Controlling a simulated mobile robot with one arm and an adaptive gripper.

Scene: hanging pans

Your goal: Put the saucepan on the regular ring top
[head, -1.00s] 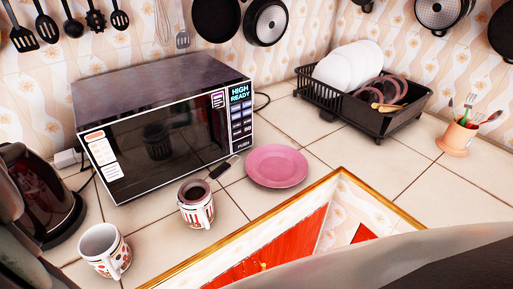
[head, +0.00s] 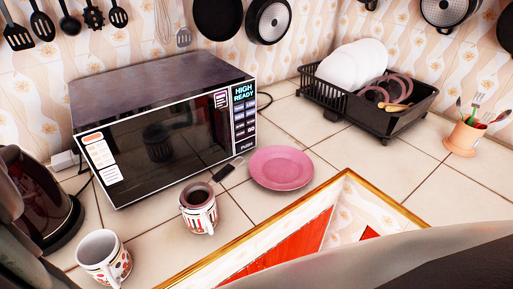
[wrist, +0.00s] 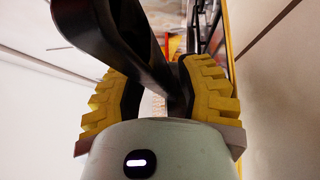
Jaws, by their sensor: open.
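In the wrist view my gripper (wrist: 160,78) shows two yellow ridged fingers standing apart. A dark curved bar (wrist: 130,40), which looks like a handle, runs from the upper left down between them. I cannot tell whether it touches either finger or what it belongs to. In the head view a black pan (head: 217,18) and a pan with a light round base (head: 269,20) hang on the back wall. A pot-like vessel (head: 446,10) hangs at the upper right. I cannot tell which is the saucepan. My gripper and the ring top are not visible in the head view.
The tiled counter holds a microwave (head: 165,130), a pink plate (head: 281,168), two mugs (head: 198,212) (head: 104,258), a kettle (head: 35,205), a black dish rack (head: 385,118) and a cutlery pot (head: 463,138). Bare tiles lie between the plate and the rack.

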